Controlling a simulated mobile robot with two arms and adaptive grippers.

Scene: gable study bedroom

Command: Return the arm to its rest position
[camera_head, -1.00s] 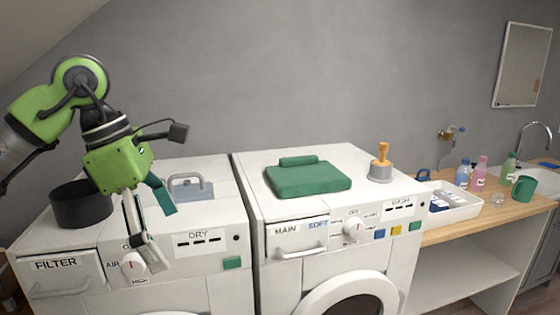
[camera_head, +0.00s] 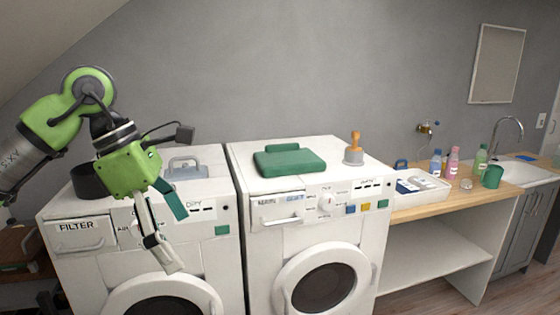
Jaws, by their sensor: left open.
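My left arm comes in from the left, and its gripper (camera_head: 173,238) hangs in front of the dryer's (camera_head: 230,262) control panel. One finger is pale and long, the other is dark green, and they stand apart with nothing between them. The gripper hides part of the dryer's dial and label. My right gripper is not in the picture.
A black pot (camera_head: 88,182) is behind my arm. A wooden counter (camera_head: 405,214) holds a white tray (camera_head: 432,198), bottles and a green mug (camera_head: 492,177).

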